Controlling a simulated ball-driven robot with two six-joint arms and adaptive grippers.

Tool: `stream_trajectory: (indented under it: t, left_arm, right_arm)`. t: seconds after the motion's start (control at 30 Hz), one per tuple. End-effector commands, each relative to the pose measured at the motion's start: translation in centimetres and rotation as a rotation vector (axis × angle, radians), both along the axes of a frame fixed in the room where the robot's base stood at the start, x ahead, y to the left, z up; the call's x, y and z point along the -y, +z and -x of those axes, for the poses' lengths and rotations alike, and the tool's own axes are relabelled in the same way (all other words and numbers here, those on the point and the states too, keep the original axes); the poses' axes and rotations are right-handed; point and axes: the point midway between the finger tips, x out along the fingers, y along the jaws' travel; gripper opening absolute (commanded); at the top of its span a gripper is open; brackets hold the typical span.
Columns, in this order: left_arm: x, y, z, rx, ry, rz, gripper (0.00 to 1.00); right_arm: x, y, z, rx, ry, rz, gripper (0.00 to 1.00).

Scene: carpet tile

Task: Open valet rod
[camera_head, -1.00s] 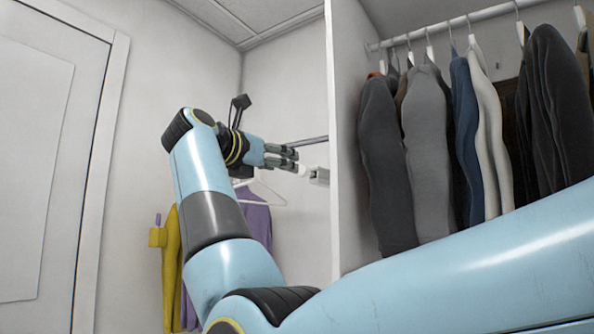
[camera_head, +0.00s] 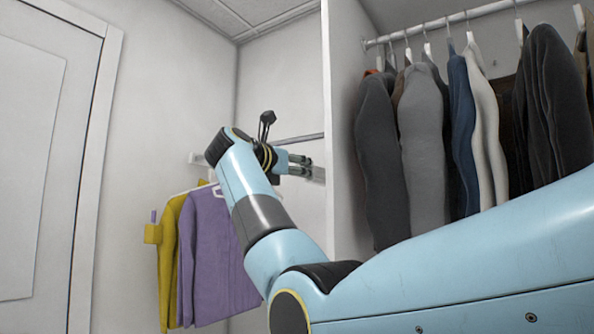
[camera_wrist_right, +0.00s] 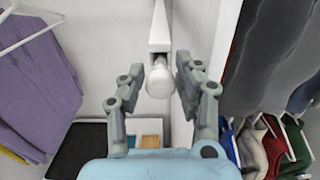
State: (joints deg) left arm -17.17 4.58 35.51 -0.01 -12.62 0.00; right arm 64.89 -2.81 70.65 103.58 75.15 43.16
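The valet rod (camera_wrist_right: 161,35) is a white bar with a rounded knob (camera_wrist_right: 160,80) at its near end, seen in the right wrist view. My right gripper (camera_wrist_right: 167,68) has its fingers spread on either side of the knob. The right finger looks close to it, but contact is hard to judge. In the head view my right gripper (camera_head: 302,165) is at the wall left of the closet's side panel, and a small part of the rod's mount (camera_head: 318,174) shows beyond its fingers. The knob is hidden there. My left gripper is not in view.
A purple sweater (camera_head: 205,260) and a yellow garment (camera_head: 170,250) hang left of my right arm. The white side panel (camera_head: 345,130) stands right of the gripper, with several coats on a rail (camera_head: 440,22) beyond it. A door (camera_head: 45,150) is far left.

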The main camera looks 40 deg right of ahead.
Motion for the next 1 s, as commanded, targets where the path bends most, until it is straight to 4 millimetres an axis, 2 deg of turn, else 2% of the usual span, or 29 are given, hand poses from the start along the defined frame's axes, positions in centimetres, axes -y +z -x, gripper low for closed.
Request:
stream_trajectory:
  t: [0.03, 0.23, 1.0]
  left_arm:
    - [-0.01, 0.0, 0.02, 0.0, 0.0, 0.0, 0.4]
    - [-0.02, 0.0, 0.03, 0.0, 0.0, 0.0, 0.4]
    - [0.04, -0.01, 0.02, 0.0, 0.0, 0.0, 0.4]
  right_arm:
    - [-0.01, -0.01, 0.0, 0.0, 0.0, 0.0, 0.25]
    - [-0.02, -0.01, 0.01, 0.0, 0.0, 0.0, 0.0]
    - [-0.05, -0.07, 0.0, -0.002, 0.0, -0.001, 0.0]
